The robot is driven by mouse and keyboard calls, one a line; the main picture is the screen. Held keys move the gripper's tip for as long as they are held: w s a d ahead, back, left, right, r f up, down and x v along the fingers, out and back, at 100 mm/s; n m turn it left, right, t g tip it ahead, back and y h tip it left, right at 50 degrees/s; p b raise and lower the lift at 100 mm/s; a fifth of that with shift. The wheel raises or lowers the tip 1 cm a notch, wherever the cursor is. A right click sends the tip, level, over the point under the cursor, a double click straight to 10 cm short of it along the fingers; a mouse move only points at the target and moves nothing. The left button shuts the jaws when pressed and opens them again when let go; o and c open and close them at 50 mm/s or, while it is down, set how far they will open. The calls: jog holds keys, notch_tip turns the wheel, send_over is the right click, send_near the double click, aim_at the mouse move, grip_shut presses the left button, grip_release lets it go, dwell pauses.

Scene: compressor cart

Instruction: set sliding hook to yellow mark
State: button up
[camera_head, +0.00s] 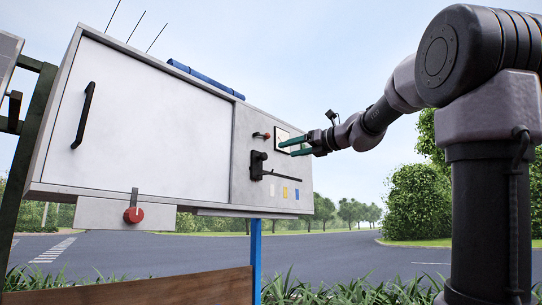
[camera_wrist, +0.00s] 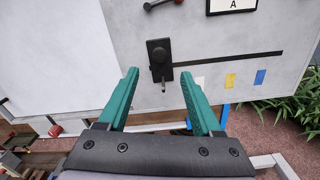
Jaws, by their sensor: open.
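The sliding hook (camera_head: 258,163) is a black block with a small peg below it. It sits at the left end of a dark horizontal rail (camera_wrist: 230,65) on the grey panel, left of all the marks. The wrist view shows the hook (camera_wrist: 160,50) between and beyond my fingertips. The yellow mark (camera_head: 285,192) is below the rail, between a white mark (camera_head: 272,190) and a blue mark (camera_head: 297,194); it also shows in the wrist view (camera_wrist: 230,81). My gripper (camera_head: 286,148) has green fingers, open and empty, in front of the panel. Contact with the hook is not visible.
A red-tipped lever (camera_head: 262,135) and a framed sign "A" (camera_wrist: 234,4) are above the rail. A white door with a black handle (camera_head: 83,115) is at the left. A red knob (camera_head: 133,215) sits below the door. Open air lies before the panel.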

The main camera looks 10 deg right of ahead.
aim_at(266, 156)
jog(key=x, duration=0.9)
jog(key=shift+w+a, duration=0.2)
jog(key=shift+w, duration=0.05)
grip_shut()
jog(key=shift+f, duration=0.1)
dwell(0.9)
